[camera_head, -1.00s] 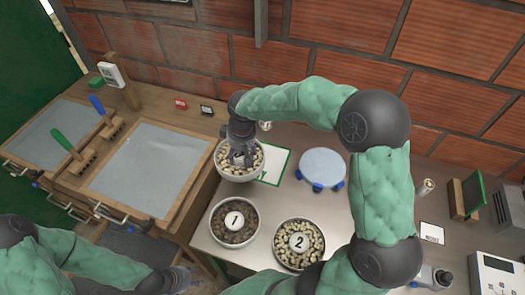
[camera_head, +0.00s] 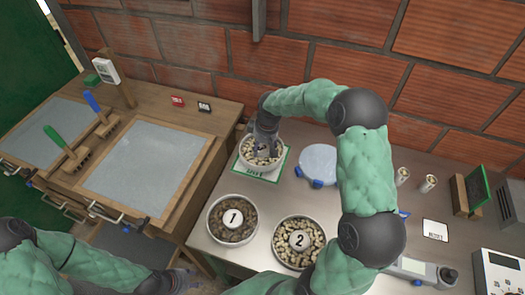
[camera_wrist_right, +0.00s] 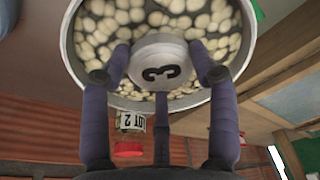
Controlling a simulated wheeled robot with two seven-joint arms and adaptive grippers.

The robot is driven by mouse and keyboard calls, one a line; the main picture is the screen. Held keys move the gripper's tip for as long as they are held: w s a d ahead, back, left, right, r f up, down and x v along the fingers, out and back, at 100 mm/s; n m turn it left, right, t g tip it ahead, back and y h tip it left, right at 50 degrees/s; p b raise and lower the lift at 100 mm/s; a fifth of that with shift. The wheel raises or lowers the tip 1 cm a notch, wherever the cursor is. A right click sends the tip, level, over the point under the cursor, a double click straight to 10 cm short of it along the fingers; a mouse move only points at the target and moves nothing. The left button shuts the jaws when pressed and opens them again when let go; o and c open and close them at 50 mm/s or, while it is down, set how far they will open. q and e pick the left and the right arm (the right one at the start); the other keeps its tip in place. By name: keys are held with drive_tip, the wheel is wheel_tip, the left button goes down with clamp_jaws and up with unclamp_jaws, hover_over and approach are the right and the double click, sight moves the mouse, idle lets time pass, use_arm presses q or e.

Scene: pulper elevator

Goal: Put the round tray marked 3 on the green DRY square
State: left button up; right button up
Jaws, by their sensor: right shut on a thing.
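The round tray marked 3 (camera_head: 246,160) is full of pale beans and sits over the green-bordered DRY square (camera_head: 268,178) in the head view. Green border and lettering show in front of the tray and to its right. I cannot tell whether the tray's base touches the square. My right gripper (camera_head: 263,151) comes down from above and is shut on the knob marked 3 in the tray's middle. In the right wrist view the fingers (camera_wrist_right: 164,75) close around the knob of tray 3 (camera_wrist_right: 235,60). My left gripper (camera_head: 185,280) is low at the left, below the bench edge; its fingers are unclear.
Tray 1 (camera_head: 233,240) and tray 2 (camera_head: 298,263) stand nearer on the steel table. A round pale-blue scale (camera_head: 318,163) is right of the square. A wooden bench (camera_head: 225,125) borders the table at left. A brick wall rises behind.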

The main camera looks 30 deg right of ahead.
sight(266, 151)
drive_tip(key=shift+f, duration=1.05)
drive_tip(key=shift+f, duration=0.15)
drive_tip(key=o, duration=1.5)
drive_tip(key=shift+a, duration=0.1)
drive_tip(key=shift+c, duration=0.2)
wheel_tip(266, 151, up, 12)
drive_tip(key=s+p, duration=0.1)
drive_tip(key=p, duration=0.1)
drive_tip(key=shift+s+d, duration=0.3)
drive_tip(key=shift+s, duration=0.05)
